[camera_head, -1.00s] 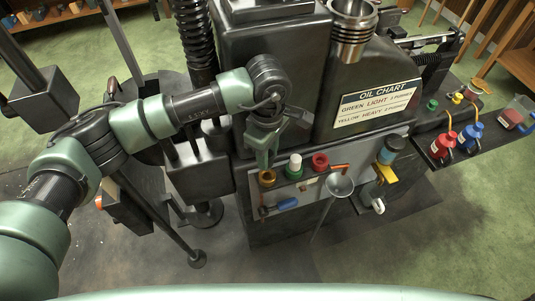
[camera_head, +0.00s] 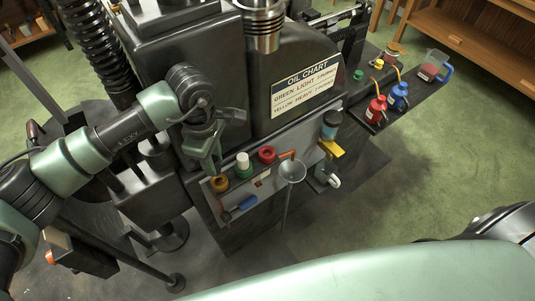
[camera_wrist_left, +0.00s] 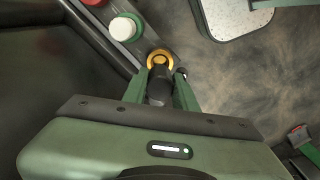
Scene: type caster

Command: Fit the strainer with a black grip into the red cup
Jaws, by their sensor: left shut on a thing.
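The red cup (camera_head: 267,154) stands at the right end of a short row of cups on the machine's grey side shelf. Its edge also shows at the top of the left wrist view (camera_wrist_left: 94,5). My left gripper (camera_head: 211,168) points down above the yellow cup at the left end of that row. In the left wrist view, my left gripper (camera_wrist_left: 160,88) is shut on a black grip (camera_wrist_left: 159,86), which I take for the strainer's. The yellow ring shows just beyond it. The strainer's mesh is hidden, and I cannot tell whether it touches the yellow cup.
The yellow cup (camera_head: 219,185) and a green cup with a white top (camera_head: 243,166) stand left of the red cup. A grey funnel (camera_head: 292,171) is to the right, and a blue-handled tool (camera_head: 240,209) lies in front. The dark machine (camera_head: 170,50) rises behind.

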